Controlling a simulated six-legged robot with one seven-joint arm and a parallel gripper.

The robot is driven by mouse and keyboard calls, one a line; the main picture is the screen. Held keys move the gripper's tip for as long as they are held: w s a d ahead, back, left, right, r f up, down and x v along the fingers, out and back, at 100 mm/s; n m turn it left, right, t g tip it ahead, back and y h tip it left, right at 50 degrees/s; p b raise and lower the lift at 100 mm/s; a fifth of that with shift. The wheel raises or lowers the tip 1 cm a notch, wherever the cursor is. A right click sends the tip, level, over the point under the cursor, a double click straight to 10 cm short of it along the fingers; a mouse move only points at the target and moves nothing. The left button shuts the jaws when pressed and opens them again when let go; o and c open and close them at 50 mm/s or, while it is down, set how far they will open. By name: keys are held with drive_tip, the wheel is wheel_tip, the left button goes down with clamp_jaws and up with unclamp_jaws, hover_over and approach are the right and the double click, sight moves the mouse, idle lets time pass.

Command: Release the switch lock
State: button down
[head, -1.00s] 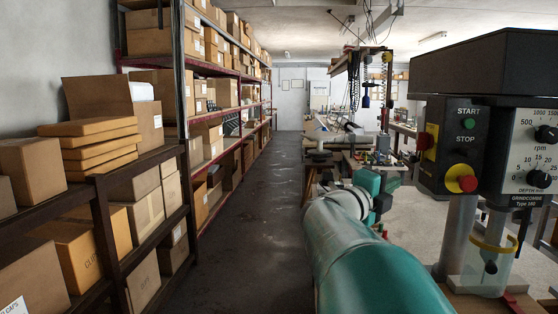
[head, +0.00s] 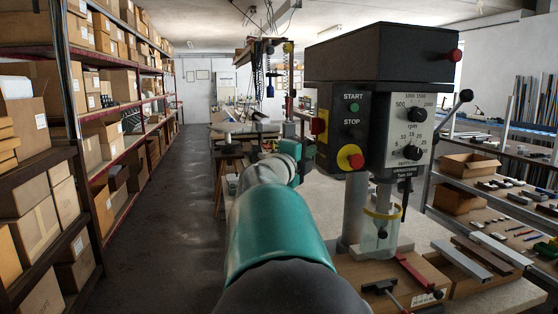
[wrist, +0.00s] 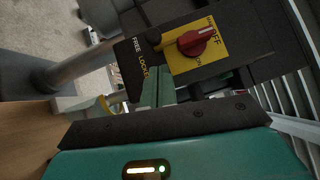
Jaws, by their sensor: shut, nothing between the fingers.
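The drill press (head: 385,85) stands right of centre in the head view, with its red and yellow switch (head: 319,122) on its left side. In the wrist view this is a red rotary knob (wrist: 195,42) on a yellow plate marked OFF and ON.
A round red and yellow stop button (head: 350,158) is on the press front. A clear guard (head: 381,230) hangs below. Shelves of boxes (head: 45,150) line the left, with a clear aisle (head: 165,210) between.

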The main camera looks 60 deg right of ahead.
drive_tip(key=shift+w+d, duration=0.5)
drive_tip(key=shift+w, duration=0.15)
drive_tip(key=shift+w+d+r, duration=0.15)
drive_tip(key=shift+d+r, duration=0.05)
drive_tip(key=shift+d, duration=0.2)
drive_tip(key=shift+w, duration=0.2)
drive_tip(key=shift+s, duration=0.1)
drive_tip(key=shift+w+d, duration=1.1)
drive_tip(key=shift+w, duration=0.05)
